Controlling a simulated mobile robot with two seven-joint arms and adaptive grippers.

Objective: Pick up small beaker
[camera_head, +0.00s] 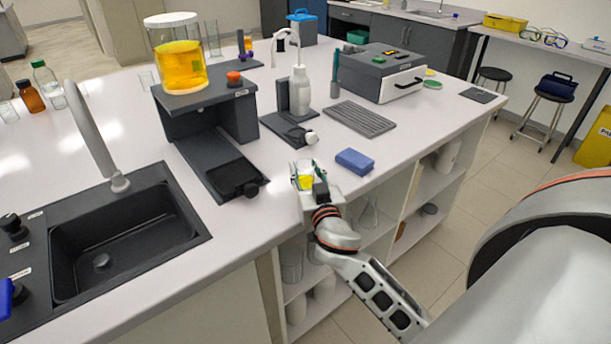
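A small beaker (305,183) with yellow liquid stands at the front edge of the white bench, upright as far as it shows. My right gripper (308,174) is at the beaker, with its fingers around or right beside it. The gripper's own body and wrist hide part of the beaker. I cannot tell whether the fingers touch it or are closed on it. My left gripper is not in view.
A black stand (208,115) carries a large vessel of yellow liquid (181,68). A white bottle (299,92) stands behind my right gripper. A blue sponge-like block (355,161) lies to its right. A dark sink (105,245) is at left.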

